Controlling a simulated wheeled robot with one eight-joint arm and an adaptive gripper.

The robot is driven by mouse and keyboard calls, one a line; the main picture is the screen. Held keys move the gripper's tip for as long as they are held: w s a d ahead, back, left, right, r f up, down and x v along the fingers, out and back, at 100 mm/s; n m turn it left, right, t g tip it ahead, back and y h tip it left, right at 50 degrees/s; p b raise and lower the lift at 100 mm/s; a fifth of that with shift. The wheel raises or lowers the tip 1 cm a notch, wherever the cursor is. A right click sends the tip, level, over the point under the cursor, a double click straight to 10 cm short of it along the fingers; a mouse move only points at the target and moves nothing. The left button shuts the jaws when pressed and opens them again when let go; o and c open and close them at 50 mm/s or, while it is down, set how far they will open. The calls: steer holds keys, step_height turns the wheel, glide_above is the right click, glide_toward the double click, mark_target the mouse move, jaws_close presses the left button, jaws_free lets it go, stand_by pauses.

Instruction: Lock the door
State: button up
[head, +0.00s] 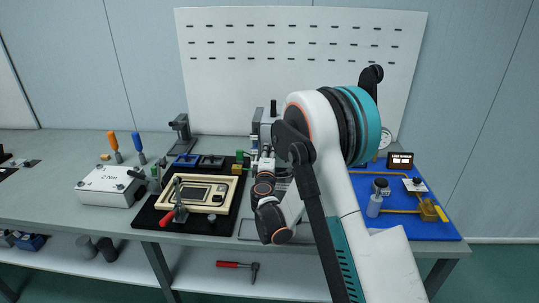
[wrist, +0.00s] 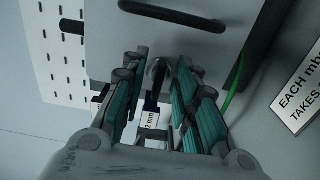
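In the wrist view a grey panel door (wrist: 210,45) with a black bar handle (wrist: 172,14) fills the upper middle. A small round metal piece (wrist: 158,72), perhaps a lock or key head, sits on it below the handle. A dark blue tag with a white "2 mm" label (wrist: 150,118) hangs below this piece. My gripper (wrist: 161,68) has its teal-padded fingers apart, one on each side of the metal piece. Narrow gaps seem to show beside it; contact is unclear. In the head view my arm hides the gripper tips and most of the grey cabinet (head: 257,118).
A black mat (head: 150,220) with a cream-framed device (head: 200,193) lies left of my arm. A blue mat (head: 440,229) with fittings lies right. A white pegboard (head: 230,75) stands behind.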

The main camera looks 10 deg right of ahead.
steer(key=shift+s, duration=0.1)
steer(key=v, duration=1.2)
steer(key=s+d+r+m+g, duration=0.6)
steer(key=s+d+r+m, duration=0.3)
steer(key=s, duration=0.4)
steer(key=s+a+m+g+y, duration=0.2)
steer(key=s+a, duration=0.1)
steer(key=s, duration=0.8)
steer(key=s+a+f+m+g+y, duration=0.1)
steer(key=s+a+m+g+y, duration=0.1)
steer(key=s, duration=0.9)
steer(key=shift+s+a+m+y, duration=0.4)
steer(key=shift+m+y, duration=0.2)
steer(key=shift+y, duration=0.2)
steer(key=shift+f, duration=0.1)
